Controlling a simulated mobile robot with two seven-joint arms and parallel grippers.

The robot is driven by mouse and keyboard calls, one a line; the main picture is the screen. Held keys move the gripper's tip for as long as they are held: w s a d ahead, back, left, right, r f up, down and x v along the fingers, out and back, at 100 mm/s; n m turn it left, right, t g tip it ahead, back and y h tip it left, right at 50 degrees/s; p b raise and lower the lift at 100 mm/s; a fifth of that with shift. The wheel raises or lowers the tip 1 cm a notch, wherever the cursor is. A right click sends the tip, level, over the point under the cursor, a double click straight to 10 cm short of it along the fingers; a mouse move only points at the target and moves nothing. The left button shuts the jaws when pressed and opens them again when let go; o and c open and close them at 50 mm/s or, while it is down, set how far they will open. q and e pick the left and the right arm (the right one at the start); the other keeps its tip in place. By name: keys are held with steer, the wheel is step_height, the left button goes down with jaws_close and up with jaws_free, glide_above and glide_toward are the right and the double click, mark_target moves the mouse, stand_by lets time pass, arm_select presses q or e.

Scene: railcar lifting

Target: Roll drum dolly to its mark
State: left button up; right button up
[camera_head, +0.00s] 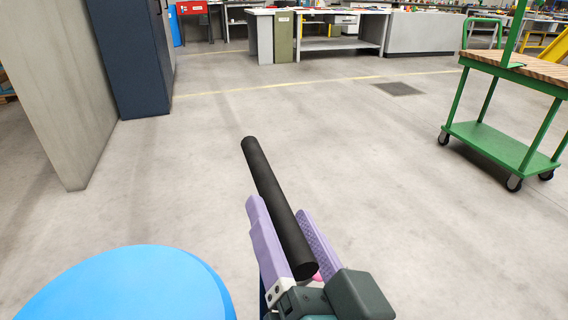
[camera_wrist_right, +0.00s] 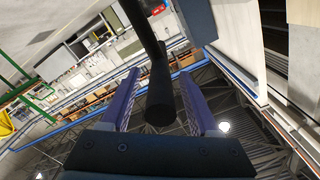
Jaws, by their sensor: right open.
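A thick black bar (camera_head: 262,175), which looks like the dolly's handle, runs away from me in the head view. My right gripper (camera_head: 281,210) is open, with its two purple fingers on either side of the bar. The right wrist view also shows the bar (camera_wrist_right: 159,98) between the fingers, joined to another dark piece beyond them. I cannot tell whether either finger touches it. A blue round top (camera_head: 125,285), probably the drum, fills the lower left. The dolly's base and the mark are not visible. My left gripper is not in view.
A grey wall panel (camera_head: 62,95) and a dark blue cabinet (camera_head: 135,55) stand at the left. A green wheeled cart (camera_head: 505,145) stands at the right. Workbenches (camera_head: 330,35) line the back. The concrete floor between is clear, with a yellow line (camera_head: 310,82) and a dark grate (camera_head: 398,89).

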steer(key=shift+w+a, duration=0.2)
steer(key=shift+w, duration=0.4)
jaws_close()
stand_by(1.1)
